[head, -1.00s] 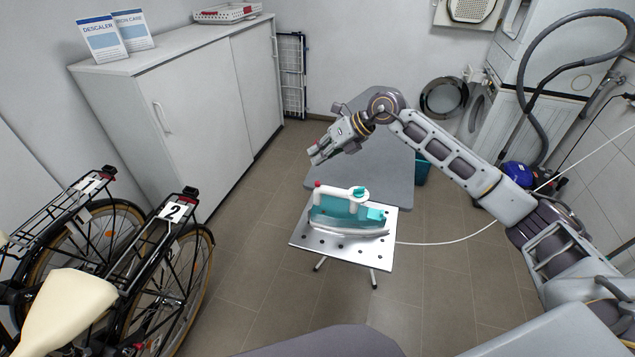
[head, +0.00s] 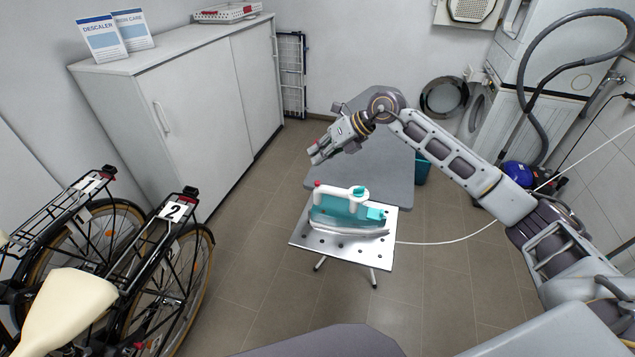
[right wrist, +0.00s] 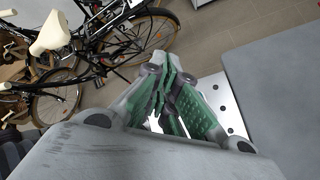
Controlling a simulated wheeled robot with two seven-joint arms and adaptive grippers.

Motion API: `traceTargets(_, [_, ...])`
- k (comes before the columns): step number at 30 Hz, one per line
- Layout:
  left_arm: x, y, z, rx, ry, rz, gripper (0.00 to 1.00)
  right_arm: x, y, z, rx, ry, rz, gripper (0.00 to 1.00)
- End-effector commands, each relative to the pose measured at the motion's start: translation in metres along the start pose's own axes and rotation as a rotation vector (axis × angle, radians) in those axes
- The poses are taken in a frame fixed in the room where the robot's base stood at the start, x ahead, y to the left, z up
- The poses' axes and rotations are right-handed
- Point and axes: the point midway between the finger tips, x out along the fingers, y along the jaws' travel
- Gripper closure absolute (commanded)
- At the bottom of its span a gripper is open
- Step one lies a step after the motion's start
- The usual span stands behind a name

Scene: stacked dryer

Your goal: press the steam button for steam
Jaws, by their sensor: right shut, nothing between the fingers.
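A teal and white steam iron (head: 340,212) rests on a perforated metal rest plate (head: 305,237) at the end of the ironing board. A small red knob (head: 317,184) stands at the left end of its white handle, and a round teal part sits at the right end. I cannot tell for sure which one is the steam button. My right gripper (head: 314,156) is shut and empty, above and behind the iron, not touching it. In the right wrist view its green-padded fingers (right wrist: 168,72) are together and hide most of the iron. My left gripper is not in view.
The grey ironing board (head: 395,165) stretches back behind the iron. A white cord (head: 450,242) runs right from it. Two bicycles (head: 185,240) stand at the left, before a white cabinet (head: 190,110). A stacked dryer (head: 545,75) stands at the back right.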

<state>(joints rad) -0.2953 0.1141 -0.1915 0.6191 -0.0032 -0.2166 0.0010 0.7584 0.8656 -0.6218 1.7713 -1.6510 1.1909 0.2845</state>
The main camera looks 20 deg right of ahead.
Motion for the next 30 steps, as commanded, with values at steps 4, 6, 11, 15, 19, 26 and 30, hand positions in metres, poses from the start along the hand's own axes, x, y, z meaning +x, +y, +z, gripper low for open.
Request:
traceTargets(4, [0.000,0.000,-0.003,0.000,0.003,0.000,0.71,0.000,0.000,0.000,0.000,0.000,0.000,1.00])
traceTargets(6, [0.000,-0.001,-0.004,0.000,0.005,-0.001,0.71,0.000,0.000,0.000,0.000,0.000,0.000,1.00])
traceTargets(11, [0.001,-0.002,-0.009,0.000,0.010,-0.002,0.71,0.000,0.000,0.000,0.000,0.000,0.000,1.00])
traceTargets(15, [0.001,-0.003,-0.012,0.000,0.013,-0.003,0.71,0.000,0.000,0.000,0.000,0.000,0.000,1.00])
traceTargets(19, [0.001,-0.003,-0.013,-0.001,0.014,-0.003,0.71,-0.001,0.000,0.001,-0.001,-0.001,0.000,1.00])
traceTargets(26, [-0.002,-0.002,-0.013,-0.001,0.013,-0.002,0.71,-0.003,0.009,0.008,-0.011,-0.010,0.009,1.00])
traceTargets(30, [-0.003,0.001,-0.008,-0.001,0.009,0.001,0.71,-0.004,0.020,0.015,-0.022,-0.019,0.024,1.00])
